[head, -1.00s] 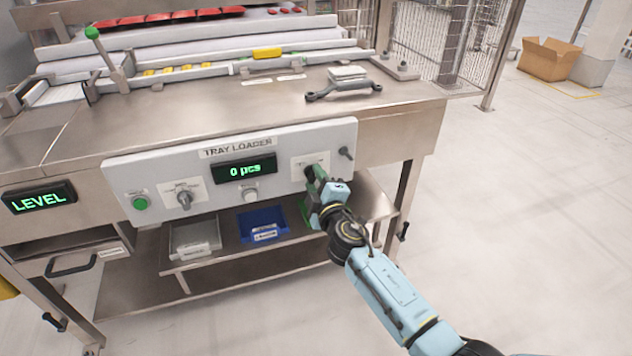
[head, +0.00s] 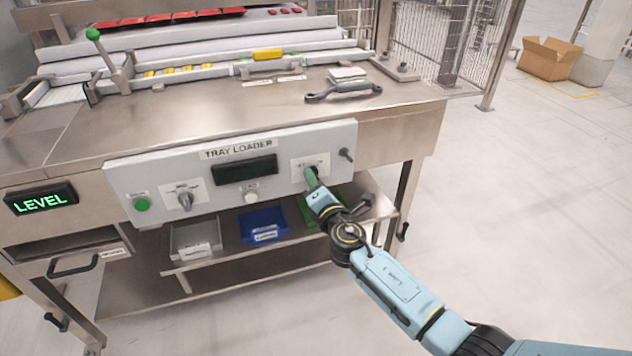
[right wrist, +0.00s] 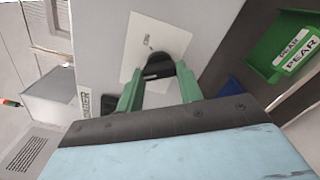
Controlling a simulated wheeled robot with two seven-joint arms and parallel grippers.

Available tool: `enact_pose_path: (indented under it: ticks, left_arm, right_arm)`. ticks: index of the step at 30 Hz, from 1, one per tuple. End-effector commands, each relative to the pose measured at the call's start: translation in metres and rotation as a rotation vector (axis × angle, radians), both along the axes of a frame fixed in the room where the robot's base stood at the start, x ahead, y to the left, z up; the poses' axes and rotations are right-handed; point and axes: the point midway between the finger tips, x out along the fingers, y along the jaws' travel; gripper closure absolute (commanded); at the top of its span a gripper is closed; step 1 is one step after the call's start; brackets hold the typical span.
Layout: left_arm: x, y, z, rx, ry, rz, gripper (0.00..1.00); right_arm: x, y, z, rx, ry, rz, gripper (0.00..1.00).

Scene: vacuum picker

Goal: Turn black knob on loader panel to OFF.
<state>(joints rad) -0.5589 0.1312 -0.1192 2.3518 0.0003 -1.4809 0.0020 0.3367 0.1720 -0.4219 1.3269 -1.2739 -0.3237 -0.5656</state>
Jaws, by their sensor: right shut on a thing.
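The loader panel (head: 328,137) is a light grey face marked TRAY LOADER on the front of the machine. My right gripper (head: 311,174) is at the panel's right part, its green fingers shut on the black knob. In the right wrist view the black knob (right wrist: 158,65) sits on a white label plate (right wrist: 150,40), between the fingers of my right gripper (right wrist: 159,82). The knob's pointer and most of the label's words cannot be read. The panel's display (head: 244,169) is dark. My left gripper is not in view.
Left on the panel are a green button (head: 142,204) and a grey selector (head: 185,199). A small toggle (head: 346,154) sits just right of the knob plate. Below are a grey bin (head: 195,240), a blue bin (head: 263,222) and a green bin (right wrist: 285,50).

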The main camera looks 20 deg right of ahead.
Motion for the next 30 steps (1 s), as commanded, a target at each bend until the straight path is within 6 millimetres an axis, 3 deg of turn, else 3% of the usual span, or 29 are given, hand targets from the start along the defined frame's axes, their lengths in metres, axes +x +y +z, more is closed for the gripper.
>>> enact_pose_path:
  ticks: [12, 30]
  left_arm:
    - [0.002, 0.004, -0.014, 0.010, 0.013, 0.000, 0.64]
    - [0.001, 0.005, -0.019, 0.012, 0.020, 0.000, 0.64]
  right_arm:
    - [0.000, 0.000, 0.000, -0.212, -0.007, 0.001, 0.86]
    - [0.000, 0.000, -0.001, -0.250, -0.008, 0.001, 0.86]
